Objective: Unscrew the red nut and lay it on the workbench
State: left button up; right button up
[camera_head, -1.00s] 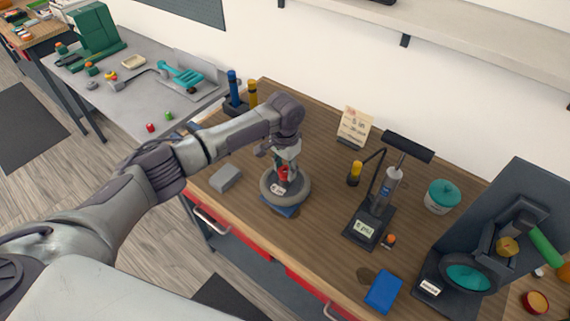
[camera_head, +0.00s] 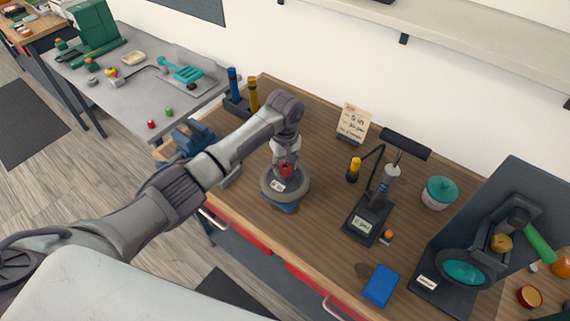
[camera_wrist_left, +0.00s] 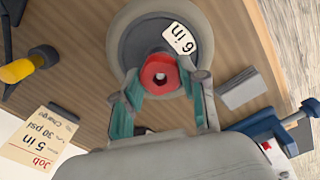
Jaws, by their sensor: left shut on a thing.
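The red nut (camera_wrist_left: 161,76) sits between the fingertips of my left gripper (camera_wrist_left: 162,84), which is shut on it, over the middle of a wheel. The nut also shows in the head view (camera_head: 286,171), below the wrist of my left arm. The wheel (camera_wrist_left: 121,38) has a grey tyre, a dark hub and a "6 in" tag. In the head view the wheel (camera_head: 268,190) lies flat on a blue support on the wooden workbench (camera_head: 320,235). I cannot tell whether the nut still touches the wheel's axle. My right gripper is not in view.
A blue vise (camera_head: 190,138) and a grey block (camera_wrist_left: 242,88) are beside the wheel. Bare wood lies between wheel and pump.

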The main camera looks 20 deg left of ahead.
aim_at(285, 168)
pick_arm(q)
jog(key=o, duration=1.2)
notch_tip(285, 168, up, 12)
jog(key=shift+f, duration=0.1)
jog(key=m, duration=2.1)
jog(key=shift+m, duration=0.4)
